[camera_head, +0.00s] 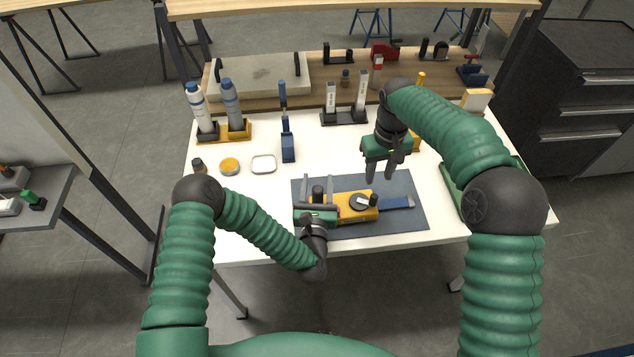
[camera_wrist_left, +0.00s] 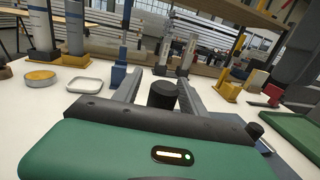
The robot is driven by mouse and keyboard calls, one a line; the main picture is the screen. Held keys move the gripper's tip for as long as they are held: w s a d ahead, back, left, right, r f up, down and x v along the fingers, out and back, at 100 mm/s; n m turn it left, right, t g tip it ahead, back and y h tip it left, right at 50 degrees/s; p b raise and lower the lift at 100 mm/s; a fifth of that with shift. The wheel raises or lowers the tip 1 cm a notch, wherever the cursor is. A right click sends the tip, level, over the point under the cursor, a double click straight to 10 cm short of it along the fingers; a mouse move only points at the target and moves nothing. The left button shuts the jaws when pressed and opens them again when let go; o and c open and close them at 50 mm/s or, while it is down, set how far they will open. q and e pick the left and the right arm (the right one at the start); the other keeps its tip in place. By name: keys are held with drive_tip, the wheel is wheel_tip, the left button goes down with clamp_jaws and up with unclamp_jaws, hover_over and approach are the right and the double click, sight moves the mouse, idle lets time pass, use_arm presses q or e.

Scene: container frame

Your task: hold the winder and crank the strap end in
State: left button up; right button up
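The yellow winder (camera_head: 350,212) lies on a dark mat (camera_head: 408,222) in the head view. It has a dark round disc with a pale crank piece (camera_head: 359,202) on top. A blue strap (camera_head: 397,203) runs out to its right. My left gripper (camera_head: 318,185) is at the winder's left end, its fingers on either side of a black upright grip (camera_head: 318,191), which also shows in the left wrist view (camera_wrist_left: 163,95). The fingers look apart from the grip. My right gripper (camera_head: 379,175) is open and empty, pointing down just above and behind the winder's right part.
Two bottles (camera_head: 230,103) stand in a yellow holder at the back left. A round tin (camera_head: 229,167), a white tray (camera_head: 263,164) and a blue stand (camera_head: 287,145) are left of the mat. A green tray (camera_head: 452,185) is at the right.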

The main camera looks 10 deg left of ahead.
use_arm(q)
drive_tip(key=shift+d, duration=0.25)
drive_tip(key=c, duration=0.5)
drive_tip(key=shift+c, duration=1.2)
clamp_jaws()
drive_tip(key=shift+a, duration=0.15)
use_arm(e)
drive_tip(key=shift+d, duration=0.1)
use_arm(q)
drive_tip(key=shift+a, duration=0.1)
